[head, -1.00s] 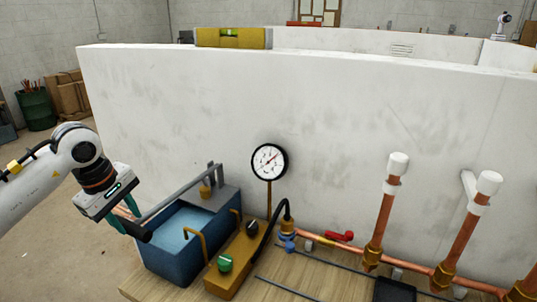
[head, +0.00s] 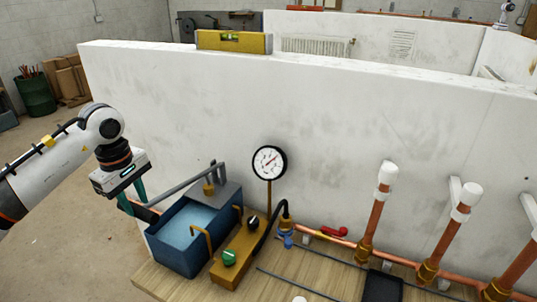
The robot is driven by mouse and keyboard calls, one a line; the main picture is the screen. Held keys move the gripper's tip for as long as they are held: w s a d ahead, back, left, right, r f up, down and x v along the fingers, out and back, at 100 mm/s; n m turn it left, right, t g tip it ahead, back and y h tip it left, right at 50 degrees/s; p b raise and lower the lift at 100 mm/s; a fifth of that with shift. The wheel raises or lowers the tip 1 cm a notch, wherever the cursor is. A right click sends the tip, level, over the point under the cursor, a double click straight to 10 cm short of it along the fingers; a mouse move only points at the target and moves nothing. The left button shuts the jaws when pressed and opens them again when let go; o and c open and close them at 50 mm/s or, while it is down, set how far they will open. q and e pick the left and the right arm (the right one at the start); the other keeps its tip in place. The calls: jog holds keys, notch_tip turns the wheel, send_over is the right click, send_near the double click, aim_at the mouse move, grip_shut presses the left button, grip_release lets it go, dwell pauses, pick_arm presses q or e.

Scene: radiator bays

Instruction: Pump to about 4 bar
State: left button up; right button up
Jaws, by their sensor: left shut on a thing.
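The blue test pump (head: 183,252) stands at the left end of the wooden bench, with water in its open tank. Its grey lever (head: 185,187) slopes down to the left to a dark handle grip. My left gripper (head: 134,205) is shut around that grip, left of the tank. The round white gauge (head: 269,163) stands on a brass stem behind the pump; its red needle points to the upper right, its figures too small to read. A brass block (head: 238,256) beside the tank carries a green knob (head: 229,258) and a black knob (head: 253,222). My right gripper is out of view.
A black hose (head: 277,220) runs from the pump block to copper pipework (head: 330,240) with white-capped risers along the white wall (head: 190,120). A red-handled valve (head: 334,231) and a blue valve (head: 286,240) sit on it. A yellow level (head: 234,41) rests on the wall top.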

pick_arm(q)
jog(key=shift+w+d+r+p, duration=0.2)
jog(key=shift+w+r+p, duration=0.05)
jog(key=shift+r+p, duration=0.3)
jog(key=shift+w+d+r+p, duration=0.15)
jog(key=shift+w+r+p, duration=0.1)
jog(key=shift+r+p, duration=0.25)
jog(key=shift+c, duration=0.3)
jog(key=shift+g, duration=0.3)
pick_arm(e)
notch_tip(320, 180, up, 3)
pick_arm(q)
jog(key=shift+s, duration=0.1)
jog(key=shift+c, duration=0.3)
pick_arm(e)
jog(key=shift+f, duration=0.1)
pick_arm(q)
jog(key=shift+s+a+f+b, duration=0.15)
jog(key=shift+f+b, duration=0.45)
jog(key=shift+b, duration=0.3)
jog(key=shift+w+r+p, duration=0.2)
jog(key=shift+r+p, duration=0.5)
jog(key=shift+p, duration=0.15)
jog(key=shift+f, duration=0.15)
